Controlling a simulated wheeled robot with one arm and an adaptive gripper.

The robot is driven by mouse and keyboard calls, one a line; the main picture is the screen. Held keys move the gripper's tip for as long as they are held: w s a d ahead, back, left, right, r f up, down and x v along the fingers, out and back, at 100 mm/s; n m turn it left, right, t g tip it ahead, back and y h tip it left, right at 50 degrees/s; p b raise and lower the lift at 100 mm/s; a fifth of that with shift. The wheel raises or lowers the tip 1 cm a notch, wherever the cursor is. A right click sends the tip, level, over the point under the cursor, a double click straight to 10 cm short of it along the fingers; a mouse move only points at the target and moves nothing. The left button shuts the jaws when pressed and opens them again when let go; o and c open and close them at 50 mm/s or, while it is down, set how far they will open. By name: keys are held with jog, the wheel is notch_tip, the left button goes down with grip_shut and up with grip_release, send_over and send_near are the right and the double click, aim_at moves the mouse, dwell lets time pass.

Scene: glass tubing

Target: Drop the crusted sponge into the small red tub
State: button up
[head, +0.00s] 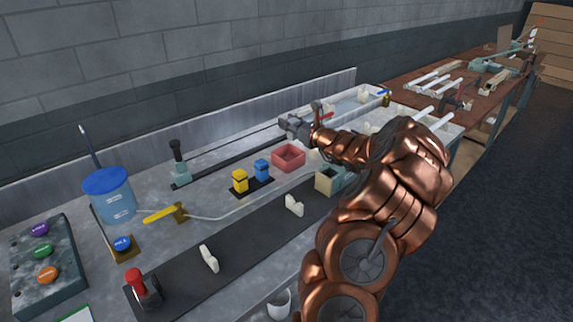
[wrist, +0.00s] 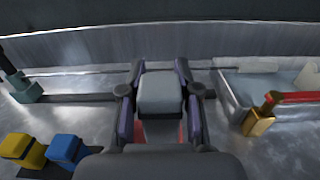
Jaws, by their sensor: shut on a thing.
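The crusted sponge (wrist: 160,94) shows in the wrist view as a pale grey block with rounded edges between the two fingers. My gripper (wrist: 159,84) is shut on it; in the head view my gripper (head: 291,126) is at the far side of the bench, above and just beyond the small red tub. The small red tub (head: 289,158) stands on the bench with its open top up. In the wrist view only slivers of red tub (wrist: 182,131) show below the sponge, between the fingers. The sponge is hard to make out in the head view.
Yellow (head: 240,181) and blue (head: 262,169) blocks stand left of the tub. A beige open box (head: 328,180) is to its right, near my arm. A red-handled brass valve (wrist: 260,118) and a pale basin (wrist: 236,88) are right of my gripper. A metal wall edges the bench.

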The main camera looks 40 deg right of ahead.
jog(key=shift+f+b, duration=0.6)
jog(key=shift+f, duration=0.6)
jog(key=o, duration=1)
jog(key=shift+s, duration=0.1)
jog(key=s, duration=1.2)
jog(key=shift+a, duration=0.2)
